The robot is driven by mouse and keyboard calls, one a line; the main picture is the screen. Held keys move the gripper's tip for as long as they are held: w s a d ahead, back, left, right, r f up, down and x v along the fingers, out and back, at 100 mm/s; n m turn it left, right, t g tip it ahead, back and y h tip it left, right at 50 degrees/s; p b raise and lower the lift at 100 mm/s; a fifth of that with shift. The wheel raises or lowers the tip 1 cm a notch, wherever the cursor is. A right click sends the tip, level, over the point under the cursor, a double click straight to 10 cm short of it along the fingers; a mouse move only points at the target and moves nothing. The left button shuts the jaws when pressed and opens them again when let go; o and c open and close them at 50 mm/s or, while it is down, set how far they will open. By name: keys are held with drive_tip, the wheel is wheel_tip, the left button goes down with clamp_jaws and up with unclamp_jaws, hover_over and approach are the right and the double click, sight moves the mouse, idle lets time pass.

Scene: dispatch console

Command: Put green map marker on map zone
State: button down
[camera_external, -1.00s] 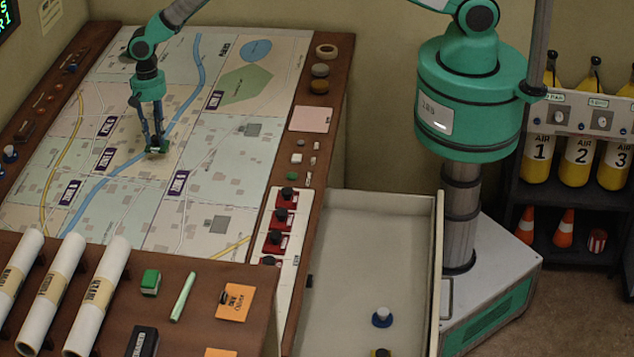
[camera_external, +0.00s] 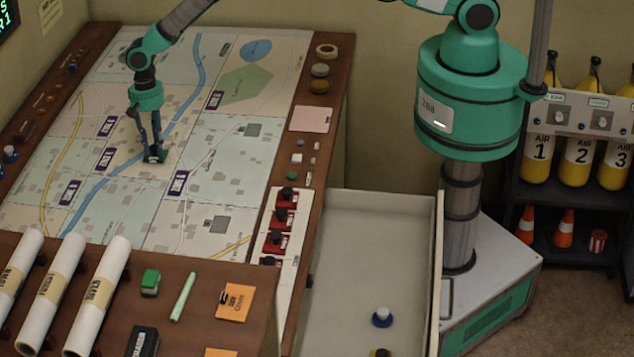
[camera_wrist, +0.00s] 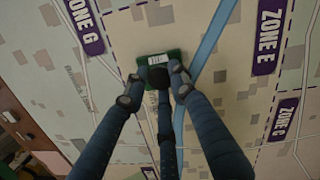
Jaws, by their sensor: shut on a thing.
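My gripper (camera_external: 153,148) is shut on the green map marker (camera_wrist: 158,62), low over the beige central part of the map board (camera_external: 240,160). In the wrist view the marker is a green block with a white label, and the gripper's fingers (camera_wrist: 158,82) close around its dark middle. In the external view the marker (camera_external: 160,157) is small and partly hidden by the fingers. I cannot tell whether it touches the map. Printed zone labels surround it, with ZONE G (camera_wrist: 84,25) at upper left and ZONE E (camera_wrist: 268,38) at right in the wrist view.
Red switches (camera_external: 282,218) line the board's right side, with small items and a pink pad (camera_external: 312,119) above. White rolled maps (camera_external: 98,295), a green block (camera_external: 150,282) and orange notes (camera_external: 236,302) lie in front. An open drawer (camera_external: 372,255) holds a blue-based knob (camera_external: 382,317).

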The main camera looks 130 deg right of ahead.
drive_tip(key=shift+f, duration=0.3)
drive_tip(key=c, duration=1.4)
unclamp_jaws()
drive_tip(key=shift+c, duration=0.2)
drive_tip(key=shift+r, duration=0.1)
wheel_tip(320, 180, up, 12)
drive_tip(key=d, duration=0.1)
drive_tip(key=shift+s+d+b, duration=0.15)
drive_tip(key=shift+d+b, duration=0.05)
drive_tip(key=shift+b, duration=0.2)
drive_tip(key=shift+r, duration=0.15)
